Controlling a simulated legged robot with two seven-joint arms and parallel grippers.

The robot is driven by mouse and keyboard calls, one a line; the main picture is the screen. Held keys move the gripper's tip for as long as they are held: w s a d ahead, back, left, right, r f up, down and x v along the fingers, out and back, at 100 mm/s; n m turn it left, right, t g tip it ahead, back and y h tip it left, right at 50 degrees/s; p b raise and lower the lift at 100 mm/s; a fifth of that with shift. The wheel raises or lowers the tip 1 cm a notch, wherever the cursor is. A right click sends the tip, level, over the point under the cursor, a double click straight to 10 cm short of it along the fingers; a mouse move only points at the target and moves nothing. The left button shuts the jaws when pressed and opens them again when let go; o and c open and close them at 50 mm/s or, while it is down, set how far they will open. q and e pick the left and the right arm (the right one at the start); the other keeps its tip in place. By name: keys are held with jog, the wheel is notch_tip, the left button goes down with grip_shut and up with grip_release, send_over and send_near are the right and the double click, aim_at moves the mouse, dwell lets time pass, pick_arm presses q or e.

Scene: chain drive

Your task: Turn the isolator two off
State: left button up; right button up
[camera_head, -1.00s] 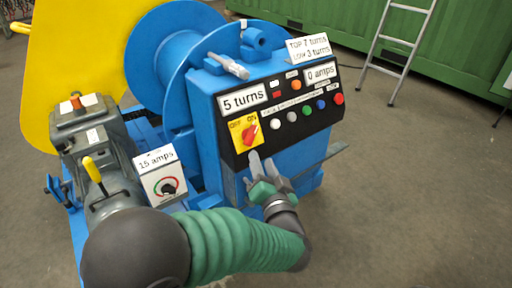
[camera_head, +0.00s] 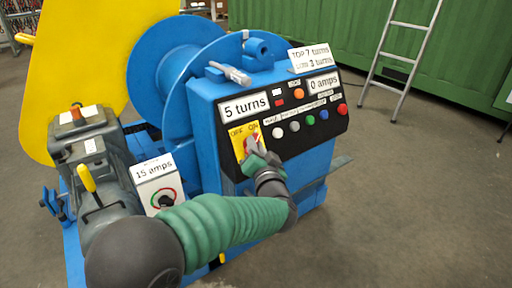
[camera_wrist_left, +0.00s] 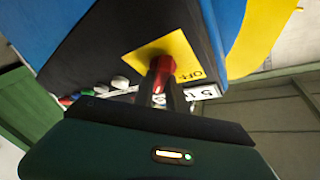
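The isolator is a yellow plate (camera_head: 238,143) marked OFF on the left and ON on the right, with a red rotary handle (camera_head: 251,146), on the black front panel of the blue machine. The handle leans toward ON; part of it is hidden by my left gripper (camera_head: 256,158). In the left wrist view, the red handle (camera_wrist_left: 162,68) stands before the yellow plate (camera_wrist_left: 182,48), and the dark fingers of my left gripper (camera_wrist_left: 161,92) lie on either side of its near end. I cannot tell whether they press on it. My right gripper is out of view.
Several coloured buttons sit right of the isolator, including a white one (camera_head: 278,132) and a red one (camera_head: 342,109). A "15 amps" box (camera_head: 155,183) with a dial stands left of the gripper. A grey ledge (camera_head: 322,175) juts out below the panel. A ladder (camera_head: 397,55) stands behind.

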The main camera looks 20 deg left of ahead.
pick_arm(q)
grip_shut()
jog(key=shift+d+f, duration=0.1)
jog(key=n+g+y+p, duration=0.3)
jog(key=n, duration=0.5)
jog(key=n+g+y+p, duration=0.3)
jog(key=n+g+p, duration=0.1)
jog(key=n, duration=0.4)
jog(key=n+g+y+p, duration=0.3)
jog(key=n+g, duration=0.1)
jog(key=n, duration=0.4)
jog(key=shift+w+d+f+n, duration=0.15)
jog(key=shift+w+d+n, duration=0.1)
jog(key=shift+n, duration=0.45)
